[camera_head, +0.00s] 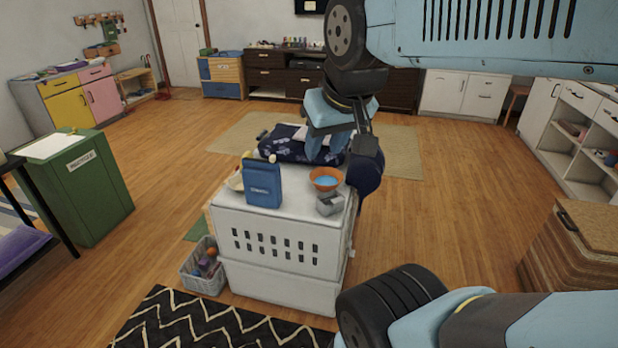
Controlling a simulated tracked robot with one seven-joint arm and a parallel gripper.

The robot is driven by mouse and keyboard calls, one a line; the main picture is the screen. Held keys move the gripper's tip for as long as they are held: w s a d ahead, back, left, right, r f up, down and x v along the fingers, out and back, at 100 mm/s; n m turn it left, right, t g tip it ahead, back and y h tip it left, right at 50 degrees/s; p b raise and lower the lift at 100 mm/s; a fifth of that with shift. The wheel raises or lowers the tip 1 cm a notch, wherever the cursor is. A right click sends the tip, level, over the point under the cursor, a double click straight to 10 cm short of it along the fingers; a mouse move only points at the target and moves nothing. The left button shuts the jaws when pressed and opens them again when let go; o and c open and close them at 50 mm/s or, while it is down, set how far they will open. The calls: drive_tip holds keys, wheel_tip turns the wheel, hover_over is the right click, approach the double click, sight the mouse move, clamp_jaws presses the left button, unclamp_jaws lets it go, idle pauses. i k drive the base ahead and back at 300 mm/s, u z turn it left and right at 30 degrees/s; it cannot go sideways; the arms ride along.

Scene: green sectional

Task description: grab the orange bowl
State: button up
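The orange bowl (325,179) sits on top of the white crate-like box (285,269), near its back right corner. Its inside looks light blue. My gripper (338,150) hangs from above, just behind and above the bowl in the picture. I see no contact between them. Its fingers are small and dark against the cloth behind, so I cannot tell how far apart they are.
A blue box (262,183) stands left of the bowl on the white box. A grey object (329,204) sits just in front of the bowl. Dark blue patterned fabric (285,145) lies behind. A toy basket (203,268) is on the floor at left.

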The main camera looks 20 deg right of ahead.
sight(326, 179)
drive_tip(key=i, duration=0.95)
drive_tip(key=z, duration=0.05)
